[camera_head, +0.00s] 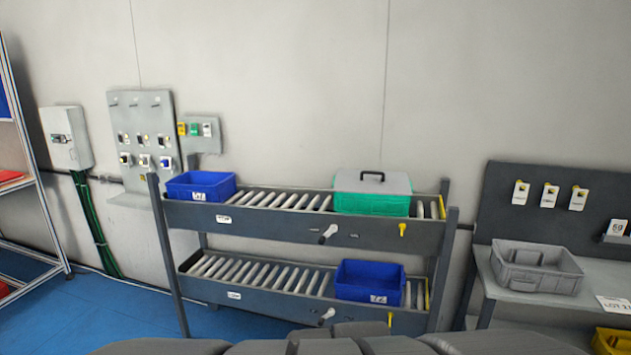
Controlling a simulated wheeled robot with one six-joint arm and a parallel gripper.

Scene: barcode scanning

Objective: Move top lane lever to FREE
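The roller rack has two lanes. The top lane (290,232) has a lever (328,234) with a pale handle on its front rail, slanting from upper right to lower left. Its position marking is too small to read. A small yellow part (402,230) sits further right on the same rail. A blue bin (201,186) stands at the left of the top lane, and a green bin with a grey handled lid (372,194) at the right. My gripper is not in view; dark grey links of my own arm fill the bottom edge.
The lower lane (250,298) has a similar lever (326,316) and a blue bin (369,282). A side table at right holds a grey crate (537,268). Wall panels (145,140) hang at left. A shelf stands far left. Blue floor (110,308) is open at lower left.

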